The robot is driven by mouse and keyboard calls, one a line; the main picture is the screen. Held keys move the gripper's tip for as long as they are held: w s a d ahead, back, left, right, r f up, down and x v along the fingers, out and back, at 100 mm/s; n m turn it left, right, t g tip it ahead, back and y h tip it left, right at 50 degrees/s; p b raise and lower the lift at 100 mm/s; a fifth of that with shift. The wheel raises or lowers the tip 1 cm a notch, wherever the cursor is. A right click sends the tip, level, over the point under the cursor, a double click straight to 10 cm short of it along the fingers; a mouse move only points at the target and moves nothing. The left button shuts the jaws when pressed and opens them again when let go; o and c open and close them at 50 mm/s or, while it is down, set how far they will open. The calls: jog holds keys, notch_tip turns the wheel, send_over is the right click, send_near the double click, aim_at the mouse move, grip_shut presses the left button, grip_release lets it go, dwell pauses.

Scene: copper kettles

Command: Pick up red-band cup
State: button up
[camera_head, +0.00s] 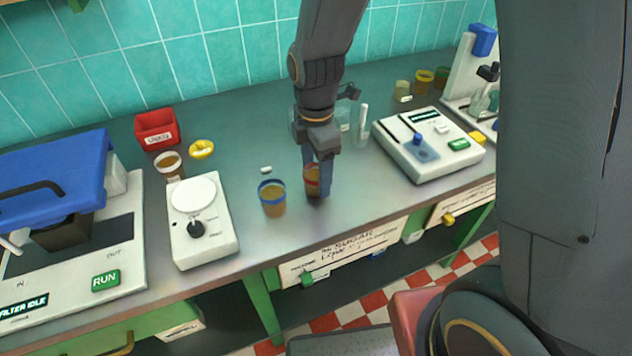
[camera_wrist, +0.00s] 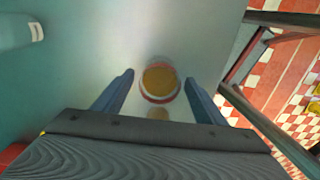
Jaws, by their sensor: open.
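The red-band cup (camera_head: 312,178) stands upright on the grey counter and holds a brownish content. My gripper (camera_head: 318,178) points down at it, with a blue finger covering part of the cup in the head view. In the wrist view the red-band cup (camera_wrist: 159,83) lies between the tips of my two blue fingers, slightly beyond them. My gripper (camera_wrist: 158,90) is open, with a visible gap between each finger and the cup.
A blue-band cup (camera_head: 272,198) stands close by to the left. A white dial device (camera_head: 203,235) is farther left, and a white machine with a green button (camera_head: 430,146) is to the right. The counter's front edge (camera_head: 300,240) is near the cup.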

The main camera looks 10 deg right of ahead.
jog(key=c, duration=1.2)
